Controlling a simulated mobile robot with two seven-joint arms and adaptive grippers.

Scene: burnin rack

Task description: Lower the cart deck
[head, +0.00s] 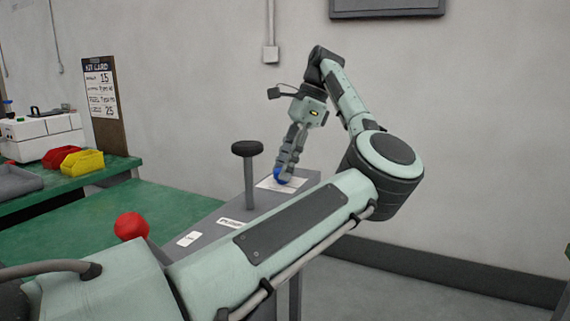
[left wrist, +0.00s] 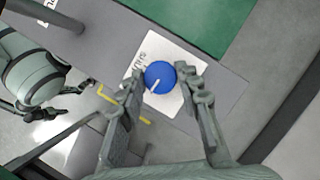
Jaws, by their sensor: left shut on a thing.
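My left gripper (head: 286,170) reaches down onto the far end of a narrow grey console (head: 208,230). It is shut on a round blue knob (head: 281,175), one finger on each side. In the left wrist view the blue knob (left wrist: 159,77) has a white pointer line and sits on a white label plate (left wrist: 188,62) with dark lettering, too small to read surely. The fingertips (left wrist: 159,80) touch or nearly touch its sides. I cannot tell which surface is the cart deck. My right gripper is not in view.
A black-topped post (head: 247,150) and a red ball knob (head: 131,226) stand by the console. A green bench (head: 95,178) at left holds yellow and red bins (head: 80,161), a white device (head: 40,134) and a kit card board (head: 103,105). Bare wall lies behind.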

